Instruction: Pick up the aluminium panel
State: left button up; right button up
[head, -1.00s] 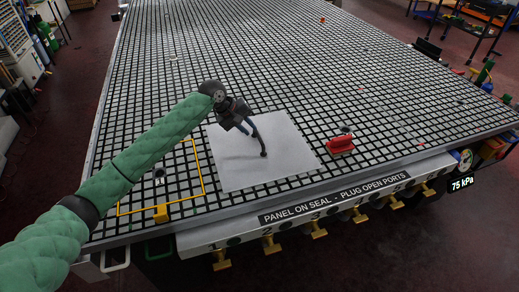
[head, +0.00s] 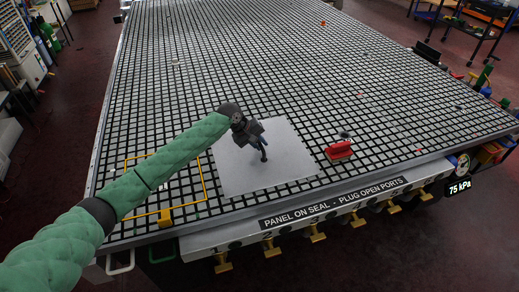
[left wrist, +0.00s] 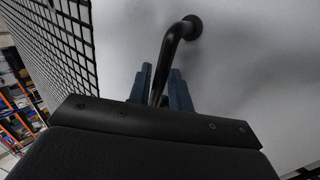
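The aluminium panel (head: 235,180) is a pale grey square sheet lying flat on the grid table near its front edge. A black bar handle (head: 264,156) stands on it; in the left wrist view the handle (left wrist: 174,42) bends to a round foot on the panel (left wrist: 245,70). My left gripper (head: 255,140) is over the panel at the handle. In the left wrist view its blue fingers (left wrist: 160,88) stand on either side of the bar, with a narrow gap showing on the right. The far fingertips are partly hidden. My right gripper is out of view.
The black grid table (head: 270,60) is mostly clear behind the panel. A yellow outline (head: 205,180) lies left of the panel, and a red-handled object (head: 339,150) stands to its right. Several brass valve handles (head: 317,232) line the front rail. A gauge sign reads 75 kPa (head: 459,187).

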pick_arm(q)
grip_shut()
dwell(1.4)
